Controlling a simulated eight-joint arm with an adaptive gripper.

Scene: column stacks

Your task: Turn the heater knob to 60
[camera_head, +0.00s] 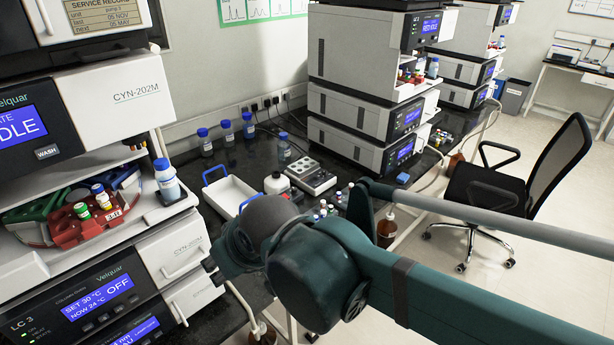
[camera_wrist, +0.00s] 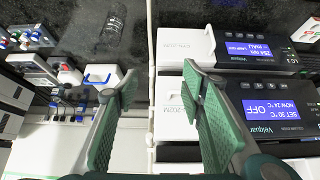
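The heater module (camera_head: 110,295) is at the lower left of the head view, low in the left instrument stack. Its blue display (camera_head: 97,297) reads SET 30 °C, NOW 24 °C, OFF. In the wrist view the same display (camera_wrist: 271,109) appears upside down at right. I cannot make out the heater knob clearly in either view. My gripper (camera_wrist: 159,80) is open, with its two green-padded fingers wide apart and nothing between them. Its right finger overlaps the white instrument fronts in the wrist view. In the head view my arm hides the fingers.
A white tray with blue handles (camera_head: 229,193), blue-capped bottles (camera_head: 205,142) and a grey device (camera_head: 311,176) stand on the black bench. Vials in a red rack (camera_head: 92,222) and a bottle (camera_head: 166,181) sit above the heater. More instrument stacks (camera_head: 365,60) stand behind.

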